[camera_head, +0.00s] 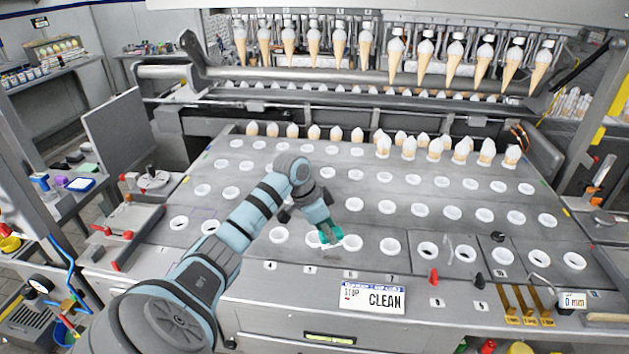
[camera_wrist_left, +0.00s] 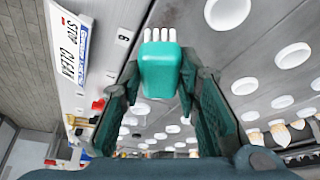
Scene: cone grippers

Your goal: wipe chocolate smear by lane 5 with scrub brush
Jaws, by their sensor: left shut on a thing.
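The scrub brush (camera_head: 330,235) has a teal body. In the left wrist view the brush (camera_wrist_left: 160,68) shows a row of white bristles at its far end. My left gripper (camera_head: 318,219) is shut on the brush and holds it low over the front row of white ring holders, above the lane 5 label (camera_head: 312,269). The brush and gripper partly cover a holder there. I cannot tell whether the bristles touch the plate. My right gripper is not in view.
A metal plate with rows of white ring holders (camera_head: 391,246) spreads around the brush. A CLEAN sign (camera_head: 373,298) is on the front edge. Red (camera_head: 434,277) and black knobs stand to the right. Filled cones (camera_head: 435,149) stand at the back.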

